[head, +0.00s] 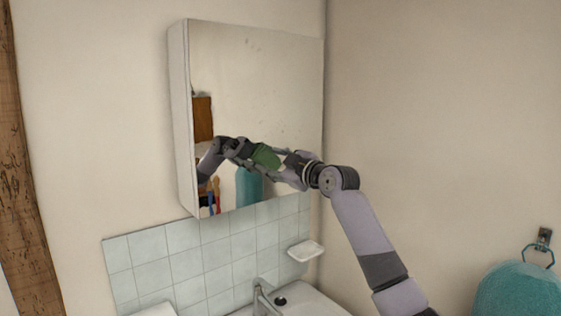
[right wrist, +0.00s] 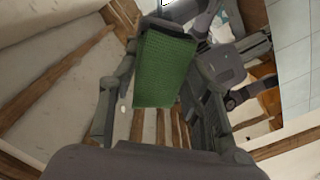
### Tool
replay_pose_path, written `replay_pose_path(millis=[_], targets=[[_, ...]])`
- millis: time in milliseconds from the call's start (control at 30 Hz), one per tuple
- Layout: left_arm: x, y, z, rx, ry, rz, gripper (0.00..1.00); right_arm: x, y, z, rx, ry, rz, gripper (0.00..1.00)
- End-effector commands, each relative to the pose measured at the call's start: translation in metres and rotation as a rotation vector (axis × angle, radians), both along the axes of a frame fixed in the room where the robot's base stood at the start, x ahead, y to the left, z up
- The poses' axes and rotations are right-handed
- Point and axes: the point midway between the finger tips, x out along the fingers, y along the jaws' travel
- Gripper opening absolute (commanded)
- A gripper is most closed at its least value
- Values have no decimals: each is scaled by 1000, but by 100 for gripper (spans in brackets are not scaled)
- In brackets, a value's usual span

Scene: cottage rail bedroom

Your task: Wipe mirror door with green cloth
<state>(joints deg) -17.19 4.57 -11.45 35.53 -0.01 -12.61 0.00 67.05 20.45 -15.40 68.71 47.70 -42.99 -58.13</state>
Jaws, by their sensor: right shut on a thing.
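The mirror door (head: 285,80) is the front of a white wall cabinet and looks shut. Small dark specks and smudges show on its upper part and right of its middle. My right gripper (head: 276,157) is in front of the lower middle of the mirror, shut on the green cloth (head: 265,155). In the right wrist view the green cloth (right wrist: 163,70) hangs as a flat pad between the fingers of the right gripper (right wrist: 160,85). I cannot tell whether the cloth touches the glass. The mirror reflects my arm. My left gripper is not in view.
Pale tiles (head: 180,240) line the wall below the cabinet, with a white soap dish (head: 305,250). A basin with a tap (head: 262,295) stands below. A teal towel (head: 520,290) hangs at the lower right. The plain wall right of the mirror is bare.

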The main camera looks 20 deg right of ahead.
Motion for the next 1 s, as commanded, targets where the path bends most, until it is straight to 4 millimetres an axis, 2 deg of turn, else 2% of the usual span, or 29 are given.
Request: replay_pose_path(millis=[33,200,567,1000], targets=[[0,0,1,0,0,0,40,-2,7,0,-1,0,4,22],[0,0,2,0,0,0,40,-5,15,0,-1,0,2,22],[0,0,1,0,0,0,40,-7,16,-1,0,1,1,22],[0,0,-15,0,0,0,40,-45,0,-1,0,-2,-1,22]])
